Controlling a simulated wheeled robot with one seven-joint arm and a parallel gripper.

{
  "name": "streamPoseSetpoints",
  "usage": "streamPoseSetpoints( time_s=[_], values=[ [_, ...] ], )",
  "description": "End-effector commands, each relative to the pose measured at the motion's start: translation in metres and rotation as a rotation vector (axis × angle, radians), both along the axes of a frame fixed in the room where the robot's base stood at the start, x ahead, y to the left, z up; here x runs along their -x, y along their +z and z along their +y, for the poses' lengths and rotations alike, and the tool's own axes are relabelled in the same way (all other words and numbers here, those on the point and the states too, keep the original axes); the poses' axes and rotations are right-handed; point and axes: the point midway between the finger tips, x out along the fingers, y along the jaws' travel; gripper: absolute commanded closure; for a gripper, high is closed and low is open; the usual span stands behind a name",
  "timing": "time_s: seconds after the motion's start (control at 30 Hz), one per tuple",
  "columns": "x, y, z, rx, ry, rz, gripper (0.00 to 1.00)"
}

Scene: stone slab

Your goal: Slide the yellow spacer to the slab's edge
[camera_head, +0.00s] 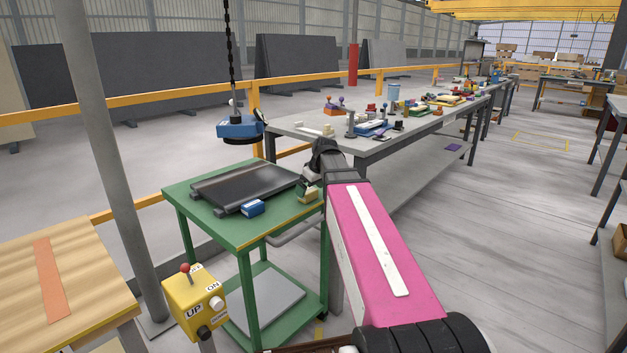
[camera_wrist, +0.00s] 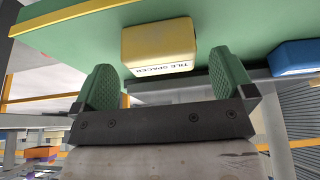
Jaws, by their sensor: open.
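The yellow spacer (camera_wrist: 158,45), marked "TILE SPACER", sits on the green cart top (camera_wrist: 235,20) in the wrist view, where its lettering is upside down. My gripper (camera_wrist: 164,66) is open, with one green finger pad to each side of the spacer's near end. Gaps show between spacer and pads, and I see no contact. In the head view my gripper (camera_head: 308,191) is low over the right end of the cart top. There I cannot make out the spacer clearly. The dark slab (camera_head: 245,184) lies on the cart to the left of my gripper.
A blue block (camera_head: 252,208) lies in front of the slab; a blue block also shows in the wrist view (camera_wrist: 296,58). A blue lifting device (camera_head: 236,128) hangs on a chain behind the cart. A yellow control box (camera_head: 193,300) stands at front left. A cluttered workbench (camera_head: 345,143) is behind.

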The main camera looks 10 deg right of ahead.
Motion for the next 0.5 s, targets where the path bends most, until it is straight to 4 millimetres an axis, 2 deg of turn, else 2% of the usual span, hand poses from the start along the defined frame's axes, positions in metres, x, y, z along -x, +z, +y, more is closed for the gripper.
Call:
streamPoseSetpoints(
  time_s=[0.2, 0.5],
  values=[
    [-0.008, -0.021, 0.005, 0.0, 0.0, 0.001, 0.0],
    [-0.01, -0.028, 0.007, 0.0, 0.0, -0.001, 0.0]
  ],
)
